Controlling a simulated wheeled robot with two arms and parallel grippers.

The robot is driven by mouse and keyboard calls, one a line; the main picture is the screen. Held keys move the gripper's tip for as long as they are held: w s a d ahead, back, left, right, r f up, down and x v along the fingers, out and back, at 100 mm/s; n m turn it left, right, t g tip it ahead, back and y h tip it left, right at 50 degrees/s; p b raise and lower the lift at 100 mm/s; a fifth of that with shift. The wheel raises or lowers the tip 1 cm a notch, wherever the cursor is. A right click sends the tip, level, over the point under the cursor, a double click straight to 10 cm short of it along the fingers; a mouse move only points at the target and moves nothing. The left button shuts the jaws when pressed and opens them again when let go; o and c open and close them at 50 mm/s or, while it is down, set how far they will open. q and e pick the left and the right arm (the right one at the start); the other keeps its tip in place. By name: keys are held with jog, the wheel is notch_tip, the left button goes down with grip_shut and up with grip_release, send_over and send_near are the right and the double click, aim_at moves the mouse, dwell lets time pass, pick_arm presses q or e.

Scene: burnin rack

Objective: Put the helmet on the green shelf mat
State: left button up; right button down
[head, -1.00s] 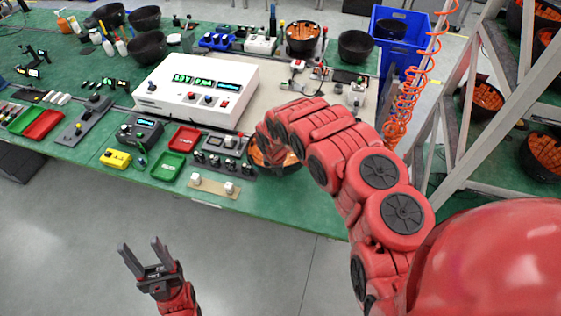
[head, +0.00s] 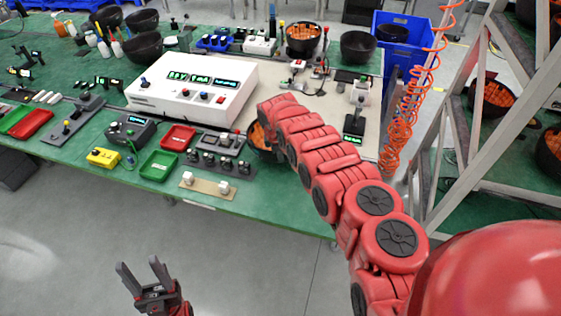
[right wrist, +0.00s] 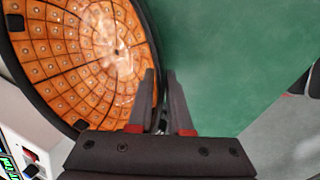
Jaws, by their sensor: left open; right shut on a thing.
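The helmet, a dark upturned shell with an orange padded inside, is mostly hidden behind my right arm at the front edge of the green table in the head view (head: 258,138). It fills the left of the right wrist view (right wrist: 95,50). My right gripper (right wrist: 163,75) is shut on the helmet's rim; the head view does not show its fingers. My left gripper (head: 138,264) is open and empty above the floor, in front of the table. Green matting (head: 462,208) shows on a shelf of the metal rack at the right, partly behind a rack post.
Similar orange-lined helmets stand on the rack (head: 494,98) and at the table's back (head: 303,40). Rack posts (head: 490,125) and a coiled orange hose (head: 405,115) are right of my arm. A white console (head: 192,88), trays and switch panels crowd the table (head: 240,205).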

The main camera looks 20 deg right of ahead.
jog(key=shift+w+f, duration=0.1)
jog(key=shift+f, duration=0.45)
jog(key=shift+f, duration=0.2)
jog(key=c, duration=0.8)
grip_release()
jog(key=shift+c, duration=0.2)
jog(key=shift+r, duration=0.1)
